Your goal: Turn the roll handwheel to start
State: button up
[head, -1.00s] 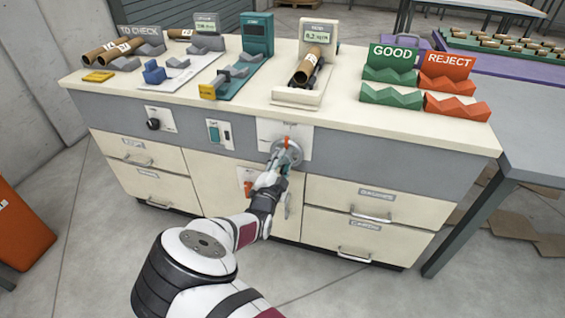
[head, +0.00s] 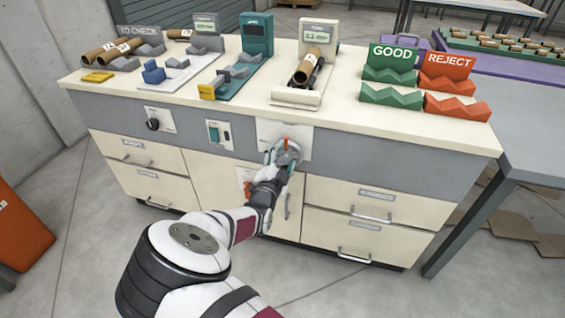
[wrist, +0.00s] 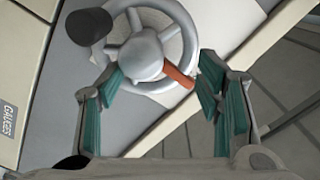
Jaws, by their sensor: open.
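The grey handwheel (head: 291,150) is mounted on a white plate on the bench's front panel, partly hidden behind my gripper. In the wrist view the handwheel (wrist: 190,38) shows its rim, spokes and round hub, with a dark knob (wrist: 88,26) at the upper left. An orange pointer (wrist: 178,77) reaches from the hub toward the lower right. My gripper (wrist: 160,72) is open, its teal fingers apart on either side of the hub's lower part and the pointer. I cannot tell whether they touch the wheel. In the head view my gripper (head: 282,162) is in front of the wheel.
A dark knob (head: 153,124) and a teal switch (head: 213,132) sit left of the wheel. Drawers with handles (head: 370,217) lie below. On the benchtop, a cardboard tube (head: 309,67) rests in a cradle before a display, near green GOOD (head: 392,60) and orange REJECT (head: 449,66) racks.

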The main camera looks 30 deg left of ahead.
notch_tip(320, 180, up, 8)
jog(key=shift+f, duration=0.2)
dwell(0.4)
